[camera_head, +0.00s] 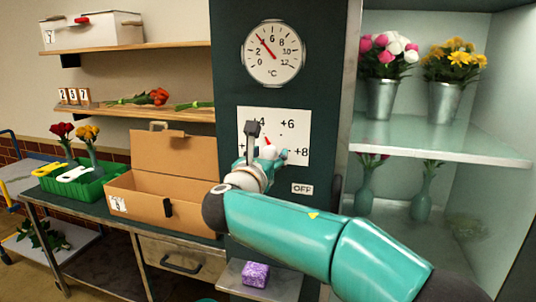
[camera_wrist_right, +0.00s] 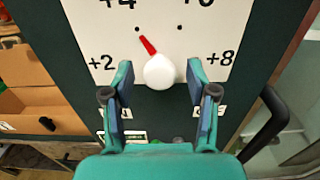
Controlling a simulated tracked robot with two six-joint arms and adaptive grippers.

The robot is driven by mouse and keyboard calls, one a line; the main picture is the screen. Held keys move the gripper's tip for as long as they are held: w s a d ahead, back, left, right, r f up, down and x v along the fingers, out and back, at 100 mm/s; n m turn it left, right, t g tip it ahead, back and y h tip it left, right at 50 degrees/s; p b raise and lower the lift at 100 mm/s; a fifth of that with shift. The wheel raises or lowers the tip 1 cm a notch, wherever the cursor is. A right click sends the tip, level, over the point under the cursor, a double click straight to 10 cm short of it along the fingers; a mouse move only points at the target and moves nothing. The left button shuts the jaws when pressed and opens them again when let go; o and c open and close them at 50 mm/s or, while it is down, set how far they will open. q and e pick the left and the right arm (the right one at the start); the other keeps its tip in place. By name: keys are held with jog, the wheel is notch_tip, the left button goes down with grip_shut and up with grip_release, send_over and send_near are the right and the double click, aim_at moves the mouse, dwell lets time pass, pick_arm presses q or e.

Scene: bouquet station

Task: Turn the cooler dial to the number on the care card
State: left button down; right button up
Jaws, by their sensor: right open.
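The cooler dial, a white round knob with a red pointer (camera_wrist_right: 159,72), sits on a white number panel (camera_wrist_right: 210,50) marked +2, +4, +6 and +8. Its pointer tilts up and left, close to the dot by +4. In the head view the panel (camera_head: 295,128) shows, with my right gripper (camera_head: 262,150) covering much of the knob. In the wrist view my right gripper (camera_wrist_right: 160,82) is open, one finger on each side of the knob, with gaps showing. I cannot make out a care card for certain; small number cards (camera_head: 74,97) stand on the shelf. My left gripper is not in view.
A round °C gauge (camera_head: 273,53) hangs above the panel, its red needle near 4. An OFF label (camera_head: 302,188) is below right. The glass cooler (camera_head: 440,135) with flowers stands right. An open cardboard box (camera_head: 140,200) and green crate (camera_head: 60,185) stand left.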

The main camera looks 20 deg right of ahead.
grip_shut()
dwell(0.4)
